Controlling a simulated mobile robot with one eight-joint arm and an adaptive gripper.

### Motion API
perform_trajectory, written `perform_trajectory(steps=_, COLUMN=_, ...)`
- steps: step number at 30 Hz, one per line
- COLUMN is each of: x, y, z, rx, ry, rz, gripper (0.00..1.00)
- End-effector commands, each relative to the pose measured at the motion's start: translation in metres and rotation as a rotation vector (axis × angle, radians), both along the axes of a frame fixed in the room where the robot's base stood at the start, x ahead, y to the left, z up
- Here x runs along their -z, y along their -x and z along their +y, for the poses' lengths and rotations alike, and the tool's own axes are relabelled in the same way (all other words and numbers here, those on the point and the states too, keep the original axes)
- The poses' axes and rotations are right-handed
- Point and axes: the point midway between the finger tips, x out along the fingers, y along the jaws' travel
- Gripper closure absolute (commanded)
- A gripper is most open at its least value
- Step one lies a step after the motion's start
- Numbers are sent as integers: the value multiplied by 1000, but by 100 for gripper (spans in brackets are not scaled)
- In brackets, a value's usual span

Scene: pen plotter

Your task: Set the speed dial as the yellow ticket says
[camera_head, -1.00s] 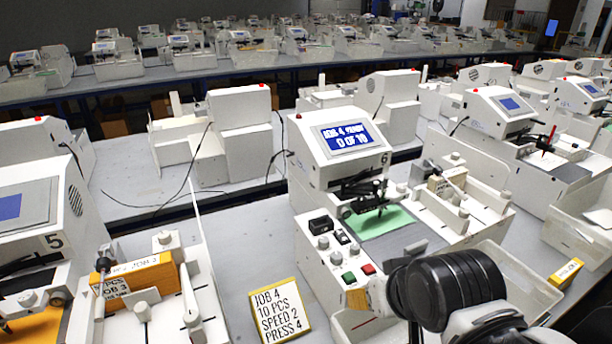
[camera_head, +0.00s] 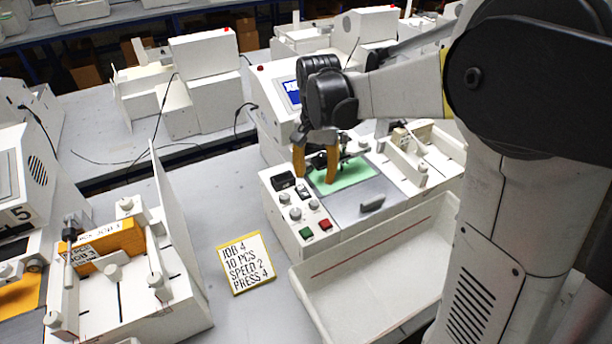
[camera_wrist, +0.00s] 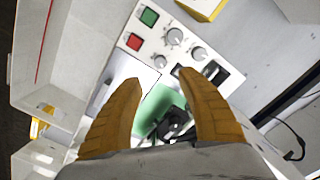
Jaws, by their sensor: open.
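The yellow-edged ticket (camera_head: 246,263) lies on the table left of the plotter and reads JOB 4, 10 PCS, SPEED 2, PRESS 4. The plotter's panel carries three grey knobs: a larger one (camera_head: 295,213) and two smaller ones (camera_head: 284,198) (camera_head: 313,204). They also show in the wrist view, the larger knob (camera_wrist: 174,36) between the smaller ones (camera_wrist: 198,54) (camera_wrist: 160,61). Their labels are too small to read, so I cannot tell which is the speed dial. My gripper (camera_head: 315,178) is open and empty above the panel's back edge and the green sheet; its orange fingers (camera_wrist: 160,76) point towards the knobs.
Green (camera_head: 306,232) and red (camera_head: 325,224) buttons sit at the panel's front. Black switches (camera_head: 283,180) are behind the knobs. The pen carriage and green sheet (camera_head: 345,178) are close to my fingers. An empty white tray (camera_head: 365,270) stands in front. My arm hides the right side.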

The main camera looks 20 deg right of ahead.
Motion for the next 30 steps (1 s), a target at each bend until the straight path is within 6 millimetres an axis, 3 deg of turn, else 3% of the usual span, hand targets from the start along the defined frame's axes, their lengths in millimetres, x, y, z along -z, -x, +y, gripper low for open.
perform_trajectory(steps=5, x=21, y=-1, z=0, rx=4, ry=0, rz=5, gripper=54)
perform_trajectory(steps=12, x=71, y=-1, z=0, rx=3, ry=0, rz=4, gripper=54)
perform_trajectory(steps=18, x=99, y=-1, z=0, rx=3, ry=0, rz=4, gripper=54)
perform_trajectory(steps=30, x=108, y=-1, z=0, rx=3, ry=1, rz=3, gripper=54)
